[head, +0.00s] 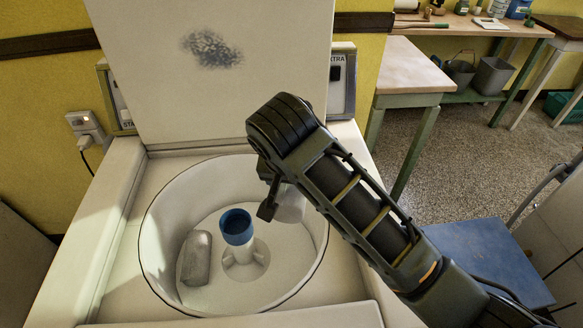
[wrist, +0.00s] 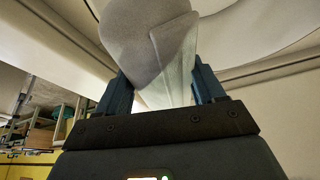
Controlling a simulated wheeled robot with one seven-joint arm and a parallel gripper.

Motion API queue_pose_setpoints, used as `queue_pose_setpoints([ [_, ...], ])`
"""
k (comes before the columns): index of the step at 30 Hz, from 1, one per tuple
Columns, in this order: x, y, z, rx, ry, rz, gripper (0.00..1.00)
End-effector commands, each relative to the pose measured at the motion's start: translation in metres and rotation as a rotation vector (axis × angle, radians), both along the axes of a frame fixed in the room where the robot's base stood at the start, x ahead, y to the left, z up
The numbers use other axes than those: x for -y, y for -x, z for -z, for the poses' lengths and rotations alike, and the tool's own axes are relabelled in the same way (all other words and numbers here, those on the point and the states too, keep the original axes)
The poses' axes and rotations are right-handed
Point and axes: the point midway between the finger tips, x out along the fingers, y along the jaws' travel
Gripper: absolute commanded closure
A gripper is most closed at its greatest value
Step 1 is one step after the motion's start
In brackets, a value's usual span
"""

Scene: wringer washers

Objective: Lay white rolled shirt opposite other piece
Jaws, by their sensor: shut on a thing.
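My gripper (wrist: 162,85) is shut on the white rolled shirt (wrist: 150,45), which sticks out past the fingers in the wrist view. In the head view the gripper (head: 270,200) is over the right side of the washer's tub (head: 165,215), and the shirt (head: 291,207) shows pale and partly hidden behind it. A grey rolled piece (head: 196,258) lies on the tub floor at the left. The white agitator (head: 241,262) with a blue top (head: 237,226) stands in the middle, between that piece and the held shirt. I cannot tell whether the shirt touches the tub.
The washer's raised lid (head: 215,70) stands behind the tub. The tub's rim surrounds the gripper's area. A small table (head: 405,70), buckets (head: 492,76) and a blue surface (head: 485,262) are to the right, outside the washer. The tub's front floor is clear.

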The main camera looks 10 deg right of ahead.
Motion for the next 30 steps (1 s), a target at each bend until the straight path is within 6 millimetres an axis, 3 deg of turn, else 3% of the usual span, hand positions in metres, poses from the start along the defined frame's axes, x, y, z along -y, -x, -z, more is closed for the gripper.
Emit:
queue_pose_setpoints([
  [30,0.0,0.0,0.111,-0.001,0.001,-0.001,0.88],
])
